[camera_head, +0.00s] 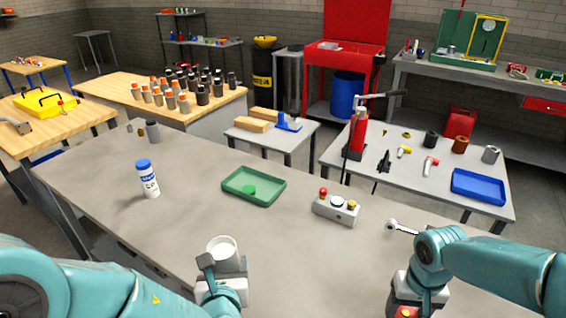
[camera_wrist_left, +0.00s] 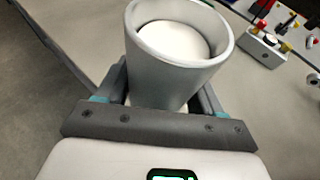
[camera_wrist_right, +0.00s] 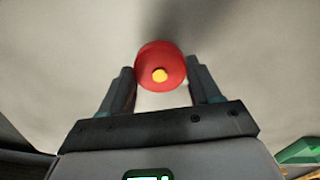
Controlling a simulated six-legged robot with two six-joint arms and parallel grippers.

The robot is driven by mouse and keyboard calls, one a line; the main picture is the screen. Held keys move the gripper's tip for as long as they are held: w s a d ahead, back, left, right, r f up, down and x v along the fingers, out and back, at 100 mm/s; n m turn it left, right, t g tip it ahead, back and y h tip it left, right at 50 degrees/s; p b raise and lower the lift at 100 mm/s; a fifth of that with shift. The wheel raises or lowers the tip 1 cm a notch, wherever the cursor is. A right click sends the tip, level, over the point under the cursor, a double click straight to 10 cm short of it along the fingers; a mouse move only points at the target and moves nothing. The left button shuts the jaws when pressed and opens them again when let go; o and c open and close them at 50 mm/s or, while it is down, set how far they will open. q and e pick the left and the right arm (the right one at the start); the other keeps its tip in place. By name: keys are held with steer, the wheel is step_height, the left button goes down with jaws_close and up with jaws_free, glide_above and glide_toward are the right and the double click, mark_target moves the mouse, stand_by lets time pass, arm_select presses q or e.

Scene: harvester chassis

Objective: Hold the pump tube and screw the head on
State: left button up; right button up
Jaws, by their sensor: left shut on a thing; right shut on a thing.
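A pale grey tube (camera_head: 224,254) with an open top stands upright between the fingers of my left gripper (camera_head: 226,270), at the near edge of the grey bench. In the left wrist view the tube (camera_wrist_left: 172,75) fills the jaws, and a rounded white surface shows inside its mouth. My left gripper is shut on it. My right gripper (camera_wrist_right: 160,92) is shut on a round red part with a yellow centre (camera_wrist_right: 161,66), which looks like the head. In the head view this red part (camera_head: 407,312) shows only partly at the bottom edge. The head and tube are well apart.
The grey bench (camera_head: 120,225) holds a white bottle with a blue cap (camera_head: 148,178), a green tray (camera_head: 254,201) with a green disc, a control box with knobs (camera_head: 337,207) and a ratchet (camera_head: 400,228). The bench between both grippers is clear.

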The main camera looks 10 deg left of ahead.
arm_select(q)
steer(key=shift+r, duration=0.1)
steer(key=w+d+r, duration=0.1)
steer(key=w+d, duration=0.1)
steer(key=d, duration=0.7)
steer(key=w+d+r, duration=0.1)
steer(key=d, duration=0.9)
steer(key=shift+w+d, duration=0.25)
steer(key=shift+w, duration=0.15)
steer(key=s+a, duration=0.1)
steer(key=a, duration=0.5)
steer(key=s+a+f, duration=0.1)
steer(key=a, duration=0.6)
steer(key=s+a+f, duration=0.1)
steer(key=a, duration=0.5)
steer(key=shift+s+a, duration=0.3)
steer(key=shift+s, duration=0.1)
steer(key=shift+a, duration=0.1)
